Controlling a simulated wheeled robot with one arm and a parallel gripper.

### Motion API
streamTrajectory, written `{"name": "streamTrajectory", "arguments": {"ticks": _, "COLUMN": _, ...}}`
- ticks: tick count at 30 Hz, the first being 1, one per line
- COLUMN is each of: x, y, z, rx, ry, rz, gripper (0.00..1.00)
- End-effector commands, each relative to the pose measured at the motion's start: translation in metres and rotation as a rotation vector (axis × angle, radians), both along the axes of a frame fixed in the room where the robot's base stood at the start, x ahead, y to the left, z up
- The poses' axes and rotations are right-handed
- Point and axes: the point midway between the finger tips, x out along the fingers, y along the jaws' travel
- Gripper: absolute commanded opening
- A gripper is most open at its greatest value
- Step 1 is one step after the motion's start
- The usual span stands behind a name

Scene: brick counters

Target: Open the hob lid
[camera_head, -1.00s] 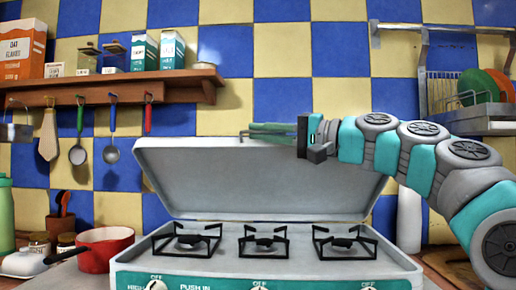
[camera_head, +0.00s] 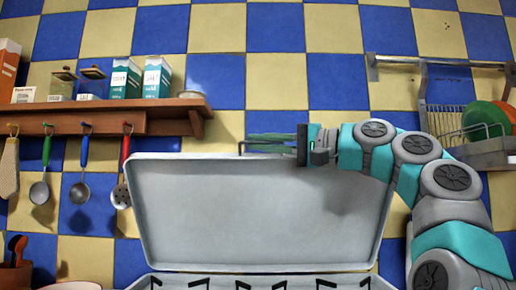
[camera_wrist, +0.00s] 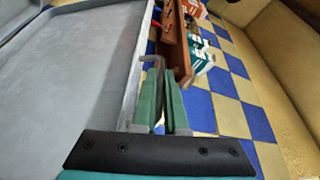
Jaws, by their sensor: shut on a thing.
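The grey hob lid (camera_head: 250,215) stands raised, close to upright, behind the hob. In the wrist view its inner face (camera_wrist: 85,70) fills the left side. A thin metal handle (camera_wrist: 152,60) shows at the lid's top edge. My gripper (camera_head: 268,142) reaches in from the right along that top edge, its green fingers shut on the handle. In the wrist view the fingers (camera_wrist: 160,105) lie close together beside the lid's edge, and they hide part of the handle. Only the back of the hob (camera_head: 262,281) and the tips of its black pan supports show at the bottom.
A wooden shelf (camera_head: 100,118) with cartons and jars is on the tiled wall at left, with utensils hanging below it. A dish rack (camera_head: 470,125) with plates is at right, behind my arm.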

Motion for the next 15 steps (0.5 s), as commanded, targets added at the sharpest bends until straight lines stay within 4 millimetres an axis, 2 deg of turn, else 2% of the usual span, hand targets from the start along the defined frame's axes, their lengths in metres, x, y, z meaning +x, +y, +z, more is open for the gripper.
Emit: {"name": "streamTrajectory", "arguments": {"ticks": 15, "x": -0.0018, "y": -0.0034, "z": 0.0045, "rx": 0.003, "ry": 0.0, "rz": -0.002, "gripper": 0.0}}
